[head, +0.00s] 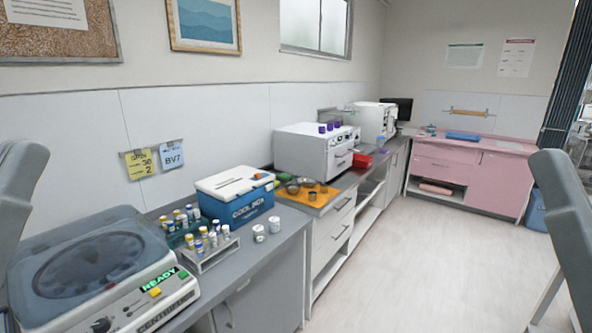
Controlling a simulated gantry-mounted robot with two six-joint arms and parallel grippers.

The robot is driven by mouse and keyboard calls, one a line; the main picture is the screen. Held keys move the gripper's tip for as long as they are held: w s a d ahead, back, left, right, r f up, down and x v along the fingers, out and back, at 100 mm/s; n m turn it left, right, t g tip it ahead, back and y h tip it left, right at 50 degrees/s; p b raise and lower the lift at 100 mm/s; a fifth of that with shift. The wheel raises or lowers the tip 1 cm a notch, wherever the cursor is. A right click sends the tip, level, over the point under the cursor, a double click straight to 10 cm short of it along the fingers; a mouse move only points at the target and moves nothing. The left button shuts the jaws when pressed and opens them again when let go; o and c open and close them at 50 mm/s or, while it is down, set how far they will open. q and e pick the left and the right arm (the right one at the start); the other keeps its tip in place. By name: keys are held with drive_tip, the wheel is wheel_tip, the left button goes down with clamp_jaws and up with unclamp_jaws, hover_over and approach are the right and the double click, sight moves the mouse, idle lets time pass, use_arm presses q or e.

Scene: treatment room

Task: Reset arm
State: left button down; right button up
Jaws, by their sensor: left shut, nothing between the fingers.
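My left arm (20,195) stands at the left edge of the head view, a grey link beside the centrifuge. Little of my left gripper shows at the lower left edge, its fingertips not clearly visible; it is shut with nothing in it. My right arm (566,210) comes down along the right edge, over the floor; its gripper is out of view. Neither arm visibly holds anything.
A centrifuge (150,303) with a lit READY display stands on the near counter. Beside it are a tube rack (213,254) with capped vials, two white-lidded cups and a blue cool box (236,207). An orange mat (299,203) holds small bowls. Floor at right is clear.

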wheel_tip(320, 180, up, 37)
drive_tip(key=p, duration=3.3)
drive_tip(key=shift+f, duration=0.1)
